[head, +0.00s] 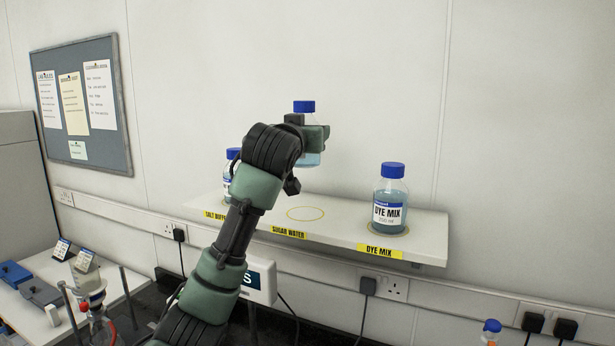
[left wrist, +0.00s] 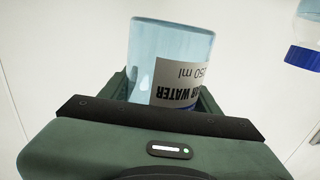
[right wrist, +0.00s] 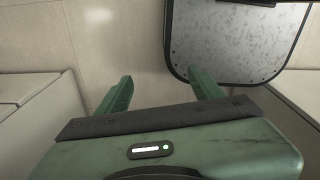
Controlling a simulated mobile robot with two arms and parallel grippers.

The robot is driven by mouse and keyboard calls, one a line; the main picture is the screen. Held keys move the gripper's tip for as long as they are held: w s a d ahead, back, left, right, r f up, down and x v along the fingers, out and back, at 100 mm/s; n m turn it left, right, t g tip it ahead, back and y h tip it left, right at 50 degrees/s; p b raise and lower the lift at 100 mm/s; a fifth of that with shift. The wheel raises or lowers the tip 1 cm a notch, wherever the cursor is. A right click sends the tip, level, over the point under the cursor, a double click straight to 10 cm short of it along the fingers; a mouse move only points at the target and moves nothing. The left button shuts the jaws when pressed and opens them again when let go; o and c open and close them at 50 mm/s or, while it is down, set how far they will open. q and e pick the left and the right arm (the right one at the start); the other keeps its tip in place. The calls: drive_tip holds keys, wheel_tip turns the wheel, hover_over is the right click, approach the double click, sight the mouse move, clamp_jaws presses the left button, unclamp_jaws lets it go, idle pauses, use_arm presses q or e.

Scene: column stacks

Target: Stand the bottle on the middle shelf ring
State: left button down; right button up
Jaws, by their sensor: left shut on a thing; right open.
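My left gripper (head: 312,135) is shut on a blue-capped bottle (head: 304,107) of pale blue liquid, held upright above the shelf. In the left wrist view the bottle (left wrist: 168,62) has a label that partly reads "...R WATER 250 ml". Below the gripper, the middle shelf ring (head: 306,214) is a bare yellow circle on the white shelf (head: 340,226), behind the "SUGAR WATER" tag (head: 289,232). The bottle is apart from the shelf. My right gripper (right wrist: 160,92) is open and empty, seen only in its wrist view, low between pale cabinets.
A "DYE MIX" bottle (head: 390,200) stands on the right ring. Another blue-capped bottle (head: 228,178) stands at the left end by the "SALT BUFFER" tag, partly hidden by my arm. Sockets with plugs run along the wall below. A glassware stand (head: 95,300) is at lower left.

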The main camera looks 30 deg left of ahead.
use_arm(q)
drive_tip(key=f+p, duration=0.1)
drive_tip(key=f, duration=0.2)
drive_tip(key=f+p, duration=0.1)
drive_tip(key=f, duration=0.3)
drive_tip(key=w+f+p, duration=0.1)
drive_tip(key=f, duration=0.3)
drive_tip(key=shift+w+a+f, duration=0.1)
drive_tip(key=shift+a+f, duration=0.2)
drive_tip(key=c, duration=0.6)
unclamp_jaws()
drive_tip(key=shift+f, duration=0.15)
drive_tip(key=shift+o, duration=1.2)
use_arm(e)
drive_tip(key=w+r, duration=0.2)
drive_tip(key=r, duration=0.1)
drive_tip(key=shift+w+r, duration=0.15)
drive_tip(key=shift+w, duration=0.25)
drive_tip(key=shift+a, duration=0.1)
